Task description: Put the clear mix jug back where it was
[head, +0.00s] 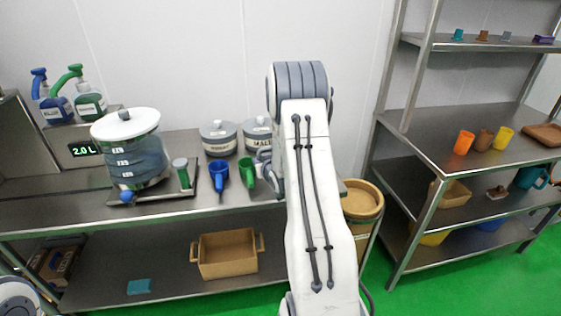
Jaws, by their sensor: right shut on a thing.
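My right arm reaches from the bottom middle over the counter. Its gripper (266,160) is mostly hidden behind the arm, at the counter just right of the green scoop. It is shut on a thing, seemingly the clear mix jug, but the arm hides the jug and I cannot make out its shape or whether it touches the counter. My left gripper is not in view; only a white and grey part of my left arm shows at the bottom left corner.
On the steel counter (85,215) stand a lidded clear tank (137,160), a blue scoop (219,175), a green scoop (246,172) and lidded canisters (218,137). A tan bin (227,254) sits below. A barrel (362,200) and shelving with cups (464,142) stand right.

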